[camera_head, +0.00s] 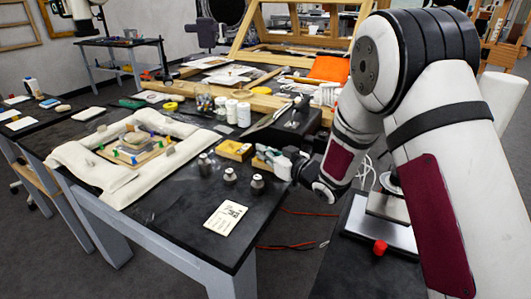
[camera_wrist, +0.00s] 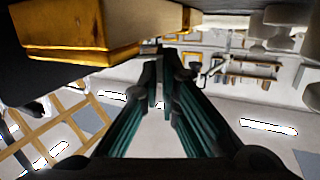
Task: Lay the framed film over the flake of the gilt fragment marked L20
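The gilt fragment (camera_head: 135,147) lies inside a ring of pale padded cushions (camera_head: 88,166) on the left of the dark table in the head view. Small coloured markers stand around it; the label L20 cannot be read. My gripper (camera_head: 260,156) is low over the table, right of the fragment, beside a yellow box (camera_head: 234,150). In the wrist view my gripper's dark-green fingers (camera_wrist: 160,75) converge, with only a narrow gap between their tips. Whether something thin is between them cannot be told. The yellow box fills the upper left there (camera_wrist: 80,25). I cannot make out the framed film.
Several grey metal weights (camera_head: 230,176) stand in front of the yellow box. A white card with a printed code (camera_head: 226,217) lies near the table's front edge. White jars (camera_head: 243,114) stand behind. Bare tabletop lies between cushions and card.

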